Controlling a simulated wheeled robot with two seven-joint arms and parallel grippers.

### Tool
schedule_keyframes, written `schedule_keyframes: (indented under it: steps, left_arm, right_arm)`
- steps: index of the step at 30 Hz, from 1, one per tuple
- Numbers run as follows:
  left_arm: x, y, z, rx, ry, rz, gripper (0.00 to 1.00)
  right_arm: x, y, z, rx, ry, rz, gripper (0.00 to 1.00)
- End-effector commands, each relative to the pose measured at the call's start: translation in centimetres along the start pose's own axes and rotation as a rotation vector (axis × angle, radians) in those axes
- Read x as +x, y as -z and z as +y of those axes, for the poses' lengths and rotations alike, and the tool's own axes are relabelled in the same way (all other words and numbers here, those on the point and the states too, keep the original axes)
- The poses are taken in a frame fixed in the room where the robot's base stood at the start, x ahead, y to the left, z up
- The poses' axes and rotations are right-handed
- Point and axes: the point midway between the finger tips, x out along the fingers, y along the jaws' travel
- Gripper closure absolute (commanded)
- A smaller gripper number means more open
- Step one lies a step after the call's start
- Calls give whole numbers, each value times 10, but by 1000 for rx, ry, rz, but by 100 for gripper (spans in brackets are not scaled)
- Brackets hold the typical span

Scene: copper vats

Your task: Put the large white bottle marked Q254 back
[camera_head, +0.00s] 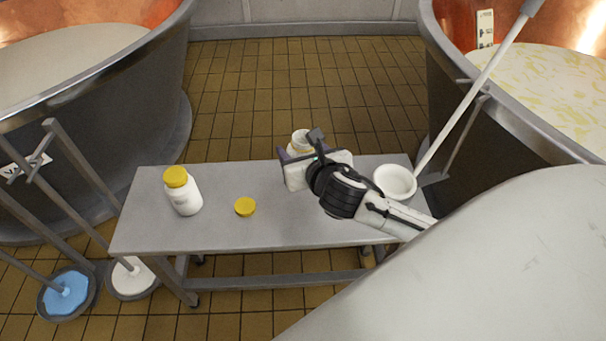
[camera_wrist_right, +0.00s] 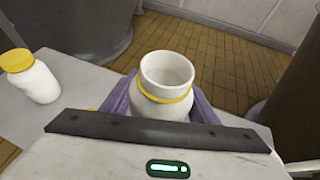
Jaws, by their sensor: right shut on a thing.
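An open white bottle (camera_wrist_right: 166,84) with a yellow ring below its neck is between the purple fingers of my right gripper (camera_wrist_right: 162,108), which is shut on it. In the head view the bottle (camera_head: 300,138) shows only its open top behind the gripper, over the back of the table. Whether it touches the table is hidden. A second white bottle (camera_head: 184,198) with a yellow cap stands upright at the table's left; its label is too small to read. It also shows in the right wrist view (camera_wrist_right: 38,84). My left gripper is not in view.
A loose yellow cap (camera_head: 245,206) lies mid-table (camera_head: 285,233). A white bowl (camera_head: 395,182) stands at the right end. Copper vats (camera_head: 100,110) flank the table left and right. A long-handled tool (camera_head: 470,95) leans at the right. Tools with blue (camera_head: 68,292) and white discs stand at the left.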

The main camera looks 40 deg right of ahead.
Motion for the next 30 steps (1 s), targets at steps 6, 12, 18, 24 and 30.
schedule_keyframes:
  steps: [6,12,18,24,30]
  left_arm:
    - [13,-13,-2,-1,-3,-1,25]
    - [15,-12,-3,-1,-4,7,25]
    - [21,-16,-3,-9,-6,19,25]
    - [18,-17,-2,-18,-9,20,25]
    - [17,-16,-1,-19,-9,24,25]
  right_arm:
    - [19,42,0,2,1,3,80]
    - [26,57,0,2,0,1,80]
    - [37,81,1,3,-1,3,80]
    - [41,88,1,2,-2,1,80]
    - [42,89,0,1,-2,1,80]
